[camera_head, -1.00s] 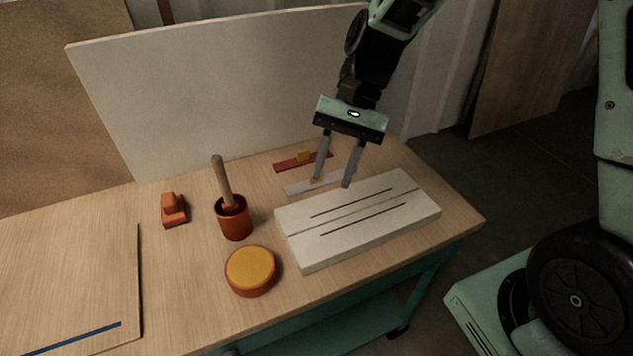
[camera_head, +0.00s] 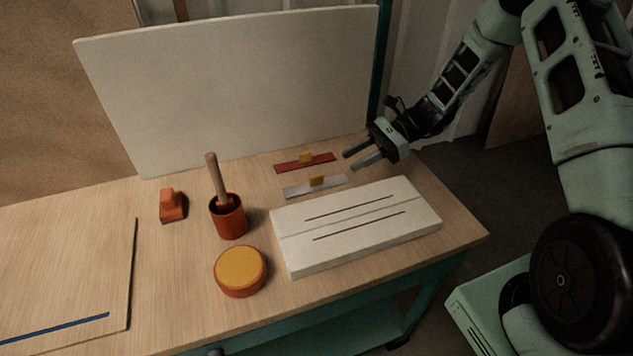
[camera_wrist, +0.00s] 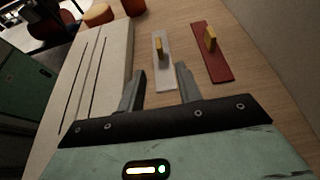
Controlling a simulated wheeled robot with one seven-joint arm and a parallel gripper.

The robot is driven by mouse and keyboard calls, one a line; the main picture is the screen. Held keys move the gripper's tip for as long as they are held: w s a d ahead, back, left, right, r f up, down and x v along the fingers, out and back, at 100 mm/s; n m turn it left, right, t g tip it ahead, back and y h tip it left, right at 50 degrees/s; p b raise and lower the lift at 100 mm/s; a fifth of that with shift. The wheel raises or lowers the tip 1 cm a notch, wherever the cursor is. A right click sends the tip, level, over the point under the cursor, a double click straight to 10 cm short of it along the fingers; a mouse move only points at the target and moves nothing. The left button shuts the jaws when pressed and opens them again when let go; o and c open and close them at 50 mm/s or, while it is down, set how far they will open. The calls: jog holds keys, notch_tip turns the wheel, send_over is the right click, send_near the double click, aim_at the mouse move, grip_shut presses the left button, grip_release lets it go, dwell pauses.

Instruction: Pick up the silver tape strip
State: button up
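The silver tape strip (camera_head: 300,190) lies flat on the wooden bench, with a small yellow block (camera_head: 317,181) on it. It also shows in the wrist view (camera_wrist: 163,75), ahead of and between my fingertips. My gripper (camera_head: 352,160) is open and empty, to the right of the strip and apart from it.
A white slotted block (camera_head: 355,245) lies in front of the silver strip. An orange cup (camera_head: 230,220) with a wooden handle, a yellow-topped round tin (camera_head: 240,268) and an orange object (camera_head: 172,206) stand to the left. A large pale panel (camera_head: 240,90) rises behind.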

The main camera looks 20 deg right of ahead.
aim_at(321, 174)
jog(key=p+x, duration=0.1)
jog(key=x, duration=0.9)
jog(key=c, duration=0.6)
